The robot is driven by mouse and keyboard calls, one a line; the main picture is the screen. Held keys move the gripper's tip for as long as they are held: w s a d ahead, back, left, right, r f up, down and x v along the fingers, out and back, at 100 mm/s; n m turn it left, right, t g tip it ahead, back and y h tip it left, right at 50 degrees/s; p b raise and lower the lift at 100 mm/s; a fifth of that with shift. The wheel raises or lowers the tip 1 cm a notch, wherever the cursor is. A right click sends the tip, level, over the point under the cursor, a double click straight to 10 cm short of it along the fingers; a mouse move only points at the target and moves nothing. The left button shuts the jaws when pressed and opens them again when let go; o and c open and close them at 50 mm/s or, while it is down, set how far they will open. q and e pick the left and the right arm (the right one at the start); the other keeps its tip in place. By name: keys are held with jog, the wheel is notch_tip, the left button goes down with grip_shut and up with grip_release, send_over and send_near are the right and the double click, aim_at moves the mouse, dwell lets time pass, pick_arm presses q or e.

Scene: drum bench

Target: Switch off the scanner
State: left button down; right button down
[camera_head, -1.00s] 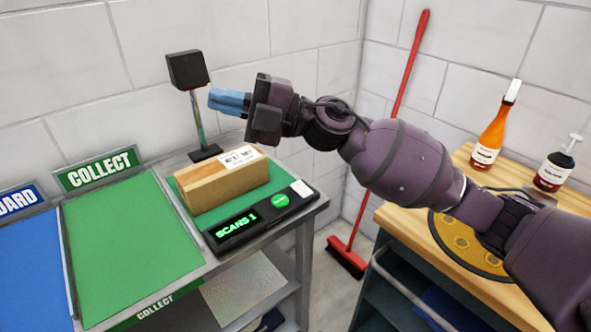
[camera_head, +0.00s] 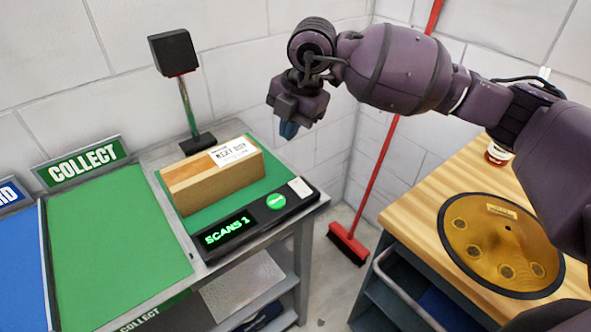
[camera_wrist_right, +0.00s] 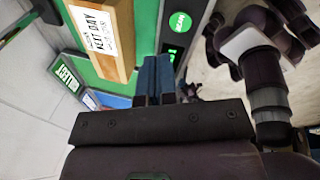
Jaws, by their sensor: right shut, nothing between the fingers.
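The scanner console (camera_head: 257,221) is a black bar along the front of the bench. Its lit display (camera_head: 227,229) reads "SCANS 1", with a round green button (camera_head: 276,201) and a white rocker-like piece (camera_head: 300,187) at its right end. The scanner head (camera_head: 174,52) is a black box on a post behind. My right gripper (camera_head: 288,130) points down, shut and empty, above and behind the console's right end, apart from it. In the right wrist view its blue fingers (camera_wrist_right: 153,76) are together, with the green button (camera_wrist_right: 179,23) beyond them. My left gripper is not in view.
A cardboard box (camera_head: 208,184) with a white label lies on the green mat behind the console. The green COLLECT area (camera_head: 115,230) is to the left. A red broom (camera_head: 377,175) stands in the gap before the wooden cart top (camera_head: 420,205), which holds a golden drum (camera_head: 500,245).

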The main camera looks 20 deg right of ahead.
aim_at(296, 183)
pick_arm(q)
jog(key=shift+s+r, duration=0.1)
pick_arm(e)
jog(key=d+m+h, duration=0.1)
jog(key=d+m, duration=0.1)
jog(key=m, duration=0.1)
jog(key=shift+s+d+f+m+h, duration=0.1)
jog(key=shift+s+d+m+h, duration=0.1)
jog(key=shift+s+m+h, duration=0.15)
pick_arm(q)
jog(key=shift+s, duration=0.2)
pick_arm(e)
jog(key=f, duration=0.4)
jog(key=w+f+b, duration=0.1)
jog(key=f, duration=0.8)
jog(key=shift+w+a+f+b, duration=0.3)
jog(key=shift+w+f, duration=0.05)
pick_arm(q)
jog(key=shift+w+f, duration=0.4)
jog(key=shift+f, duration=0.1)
pick_arm(e)
jog(key=shift+f, duration=0.15)
